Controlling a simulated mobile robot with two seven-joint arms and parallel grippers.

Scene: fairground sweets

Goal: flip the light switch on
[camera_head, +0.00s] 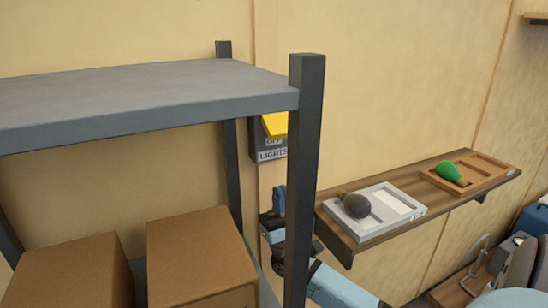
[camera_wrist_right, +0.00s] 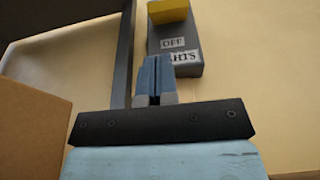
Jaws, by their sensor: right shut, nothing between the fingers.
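The light switch is a dark grey wall box (camera_head: 266,143) with a yellow lever (camera_head: 274,124) and the labels OFF and LIGHTS below the lever. A shelf post hides its right side in the head view. The wrist view shows the box (camera_wrist_right: 186,58), with the yellow lever (camera_wrist_right: 168,11) cut by the top edge. My right gripper (camera_head: 279,197) is below the switch in the head view, partly behind the post. In the wrist view its blue fingers (camera_wrist_right: 155,62) are shut and empty, overlapping the box's lower left; contact cannot be told. My left gripper is not in view.
A grey shelf rack (camera_head: 150,95) with a dark post (camera_head: 303,150) stands in front of the switch. Two cardboard boxes (camera_head: 200,255) sit on its lower level. A wooden wall shelf (camera_head: 350,243) to the right holds a white tray (camera_head: 385,222) and a brown tray (camera_head: 490,172) with bulbs.

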